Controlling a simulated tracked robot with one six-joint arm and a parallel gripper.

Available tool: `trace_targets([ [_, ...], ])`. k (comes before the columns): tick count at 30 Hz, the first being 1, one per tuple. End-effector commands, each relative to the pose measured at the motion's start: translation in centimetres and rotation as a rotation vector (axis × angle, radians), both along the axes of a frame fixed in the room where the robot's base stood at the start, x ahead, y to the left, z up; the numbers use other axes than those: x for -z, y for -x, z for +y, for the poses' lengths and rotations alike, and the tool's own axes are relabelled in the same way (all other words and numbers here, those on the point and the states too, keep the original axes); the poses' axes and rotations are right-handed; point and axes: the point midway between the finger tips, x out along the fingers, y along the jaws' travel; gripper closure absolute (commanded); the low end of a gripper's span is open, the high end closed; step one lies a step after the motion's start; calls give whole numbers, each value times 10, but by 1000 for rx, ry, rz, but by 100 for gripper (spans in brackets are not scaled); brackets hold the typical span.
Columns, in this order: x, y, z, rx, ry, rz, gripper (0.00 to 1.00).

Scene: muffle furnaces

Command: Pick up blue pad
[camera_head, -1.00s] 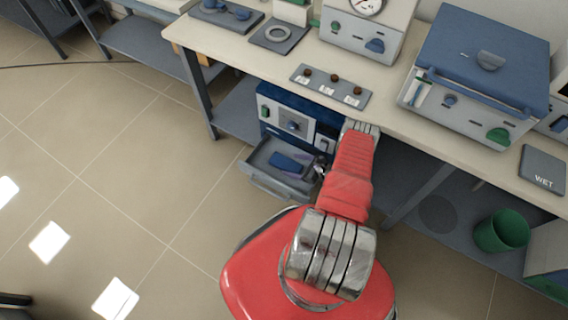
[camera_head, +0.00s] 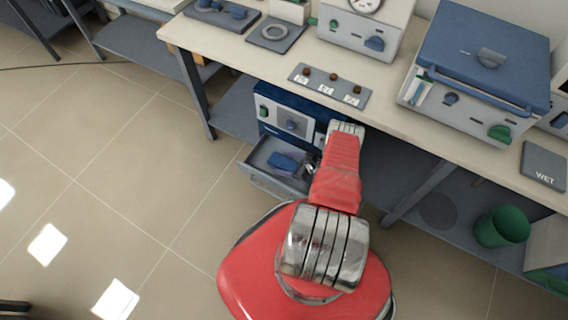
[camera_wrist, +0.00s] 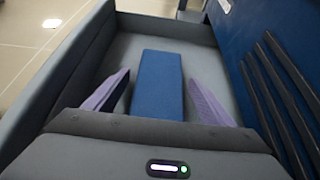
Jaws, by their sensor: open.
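The blue pad (camera_wrist: 158,86) lies flat in an open grey drawer (camera_wrist: 200,30), seen close in the wrist view. In the head view the blue pad (camera_head: 283,162) shows inside the drawer (camera_head: 262,182), below the blue-and-white furnace (camera_head: 290,121). My gripper (camera_wrist: 157,95) is open, with one purple finger on each side of the pad and a gap on both sides. In the head view my gripper (camera_head: 311,169) is partly hidden by my arm, at the right part of the drawer.
The furnace's blue face with dark slats (camera_wrist: 280,90) rises close on the right in the wrist view. The bench top (camera_head: 400,115) overhangs the lower shelf. A green bin (camera_head: 502,227) stands at the right. The floor at left is clear.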

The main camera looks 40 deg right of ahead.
Motion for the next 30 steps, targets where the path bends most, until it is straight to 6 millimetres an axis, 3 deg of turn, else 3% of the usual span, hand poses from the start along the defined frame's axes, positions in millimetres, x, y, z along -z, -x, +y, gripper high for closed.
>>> trace_targets([
  [9,0,-1,1,-4,0,0,24],
  [27,0,-2,2,-6,0,0,66],
  [30,0,-2,2,-6,0,0,67],
])
